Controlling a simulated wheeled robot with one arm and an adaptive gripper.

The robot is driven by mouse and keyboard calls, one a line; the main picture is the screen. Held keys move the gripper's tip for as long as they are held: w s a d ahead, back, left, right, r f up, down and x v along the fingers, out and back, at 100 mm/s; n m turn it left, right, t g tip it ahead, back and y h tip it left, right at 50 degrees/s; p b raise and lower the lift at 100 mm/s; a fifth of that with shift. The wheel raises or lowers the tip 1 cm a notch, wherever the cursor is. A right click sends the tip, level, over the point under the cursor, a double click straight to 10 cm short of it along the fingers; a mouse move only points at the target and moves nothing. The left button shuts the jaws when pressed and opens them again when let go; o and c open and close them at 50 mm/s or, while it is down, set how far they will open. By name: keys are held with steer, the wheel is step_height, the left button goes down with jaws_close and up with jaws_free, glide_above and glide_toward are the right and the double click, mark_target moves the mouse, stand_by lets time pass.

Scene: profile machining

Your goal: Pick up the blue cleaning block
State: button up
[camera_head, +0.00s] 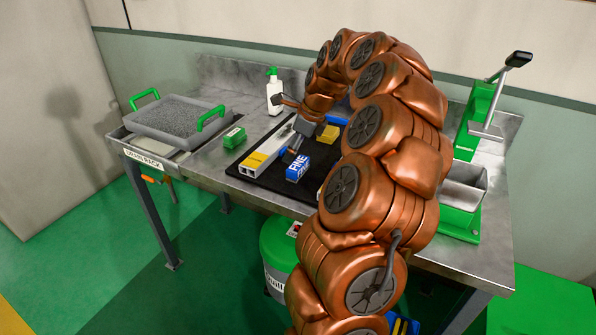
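The blue cleaning block (299,170), with white "FINE" lettering on its side, is on or just above the black mat (262,188) near its front edge. My gripper (292,152) points down at the block's upper left part, with its fingertips very close to it. The fingers are small and partly overlapped in this view, so I cannot tell whether they touch the block or how far apart they are. My copper arm arches in from the right and hides the right part of the mat.
A long metal profile with a yellow end (254,162) lies left of the block. A yellow block (328,134) sits behind it. A green press (478,118) stands right.

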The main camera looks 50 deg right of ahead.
mark_target(298, 163)
steer(key=d, duration=0.1)
steer(key=d+f+m, duration=0.1)
steer(key=d+m, duration=0.1)
steer(key=shift+s+d+f, duration=0.3)
steer(key=shift+d+f, duration=0.05)
steer(key=shift+p+x, duration=1.2)
steer(key=shift+x, duration=2.4)
steer(key=shift+d, duration=0.15)
steer(key=c, duration=0.9)
steer(key=shift+o, duration=0.2)
steer(key=shift+r, duration=0.1)
steer(key=shift+d+r+b, duration=0.1)
steer(key=shift+r+b, duration=0.6)
steer(key=shift+r, duration=0.85)
steer(key=shift+s+r, duration=0.15)
steer(key=shift+s, duration=0.05)
steer(key=s+a+b, duration=0.1)
steer(key=s, duration=0.4)
steer(key=s+a+r+b, duration=0.1)
steer(key=s, duration=0.4)
steer(key=s+a+b, duration=0.2)
steer(key=s, duration=0.3)
steer(key=shift+s+r, duration=0.1)
steer(key=shift+r, duration=0.1)
steer(key=shift+d, duration=0.1)
